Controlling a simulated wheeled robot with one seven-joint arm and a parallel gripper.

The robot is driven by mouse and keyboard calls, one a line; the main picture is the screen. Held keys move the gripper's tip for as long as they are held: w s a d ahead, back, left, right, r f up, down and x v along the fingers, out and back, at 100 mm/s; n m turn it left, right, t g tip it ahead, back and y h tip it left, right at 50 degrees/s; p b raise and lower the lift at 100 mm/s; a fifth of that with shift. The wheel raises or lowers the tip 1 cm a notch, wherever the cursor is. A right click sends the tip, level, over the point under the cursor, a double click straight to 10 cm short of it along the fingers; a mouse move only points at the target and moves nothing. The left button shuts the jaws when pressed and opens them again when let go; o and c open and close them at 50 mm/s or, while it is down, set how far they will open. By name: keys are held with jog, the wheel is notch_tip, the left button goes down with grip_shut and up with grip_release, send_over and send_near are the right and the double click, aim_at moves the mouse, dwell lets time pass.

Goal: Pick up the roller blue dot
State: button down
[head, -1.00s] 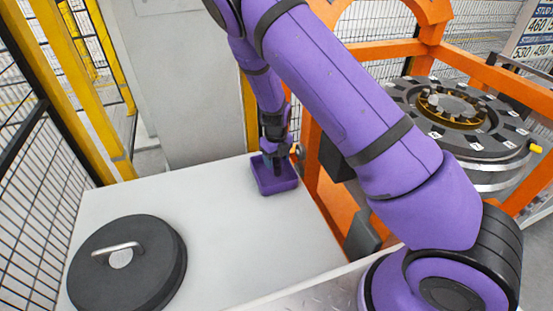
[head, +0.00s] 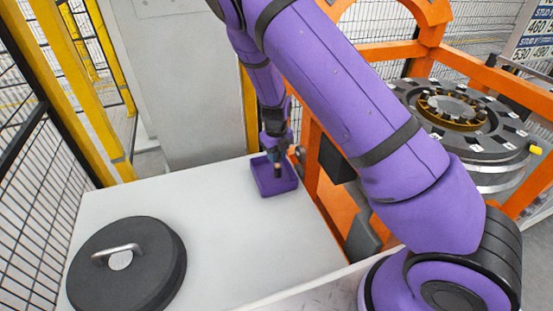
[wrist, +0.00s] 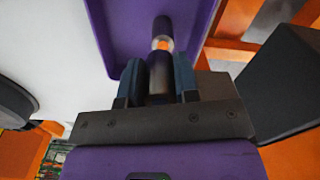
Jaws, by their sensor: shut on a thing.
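My gripper (head: 277,158) points down over the purple tray (head: 263,188) on the white table. In the wrist view its two dark blue fingers (wrist: 158,80) are shut on a roller (wrist: 159,66). The roller is a slim dark cylinder with a pale band and an orange-brown stretch toward its far end. It sticks out beyond the fingertips, over the purple tray floor (wrist: 120,35). I cannot make out a blue dot on it. In the head view the roller is too small to tell clearly.
A black round lid with a metal handle (head: 122,262) lies at the table's front left. The white table (head: 225,235) is clear between lid and tray. An orange frame (head: 326,200) and a dark ring-shaped wheel assembly (head: 462,125) stand right. Mesh fencing (head: 40,190) is left.

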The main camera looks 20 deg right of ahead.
jog(key=s+r, duration=0.2)
jog(key=s, duration=1.4)
jog(key=shift+r, duration=0.15)
jog(key=w+r, duration=0.1)
jog(key=w, duration=0.4)
jog(key=w+r, duration=0.1)
jog(key=w, duration=0.4)
jog(key=w+r, duration=0.1)
jog(key=w, duration=0.4)
jog(key=shift+w+d+r, duration=0.2)
jog(key=shift+w, duration=0.05)
jog(key=shift+w+f, duration=0.1)
jog(key=shift+f, duration=2.85)
jog(key=c, duration=0.8)
grip_release()
